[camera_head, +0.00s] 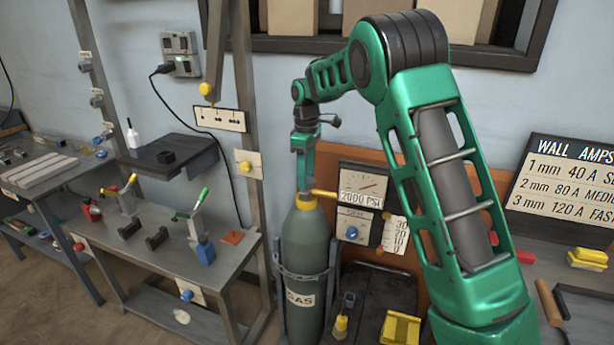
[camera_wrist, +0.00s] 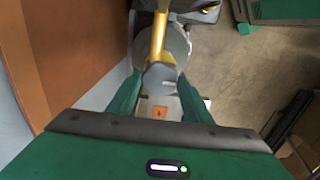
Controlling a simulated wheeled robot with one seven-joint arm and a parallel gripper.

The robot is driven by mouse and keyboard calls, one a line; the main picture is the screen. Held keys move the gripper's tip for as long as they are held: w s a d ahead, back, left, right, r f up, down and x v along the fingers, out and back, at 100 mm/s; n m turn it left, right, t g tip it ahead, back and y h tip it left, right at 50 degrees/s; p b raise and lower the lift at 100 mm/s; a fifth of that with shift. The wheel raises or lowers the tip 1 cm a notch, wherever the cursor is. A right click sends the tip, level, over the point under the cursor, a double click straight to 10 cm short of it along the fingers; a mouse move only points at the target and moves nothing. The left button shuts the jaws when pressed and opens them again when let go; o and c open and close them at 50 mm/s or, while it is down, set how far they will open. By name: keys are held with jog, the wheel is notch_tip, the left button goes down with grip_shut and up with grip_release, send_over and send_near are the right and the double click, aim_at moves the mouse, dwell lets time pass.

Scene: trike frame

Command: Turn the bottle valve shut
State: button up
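The grey-green gas bottle (camera_head: 305,252) stands upright in a holder, with a GAS label and a yellow neck (camera_head: 305,203). My gripper (camera_head: 304,188) points down right over the bottle's top and hides most of the valve. A yellow bar (camera_head: 323,193) sticks out to the right there; in the wrist view a yellow bar (camera_wrist: 159,38) runs away from a grey rounded part (camera_wrist: 160,78), probably the valve. My gripper's two green fingers (camera_wrist: 160,84) stand apart on either side of this grey part. I cannot tell whether they touch it.
A gauge panel (camera_head: 361,187) reading 2000 PSI stands close on the right of the bottle, against an orange board. A workbench (camera_head: 160,262) with clamps is to the left. A yellow tray (camera_head: 400,328) lies low at the right. Open floor shows in the wrist view.

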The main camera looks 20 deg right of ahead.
jog(key=c, duration=0.4)
jog(key=shift+d, duration=0.3)
jog(key=shift+a, duration=0.2)
jog(key=shift+m, duration=0.6)
jog(key=m, duration=1.2)
jog(key=shift+a, duration=0.1)
jog(key=m, duration=0.9)
jog(key=shift+r+m, duration=0.1)
jog(key=shift+m, duration=0.2)
jog(key=m, duration=1.3)
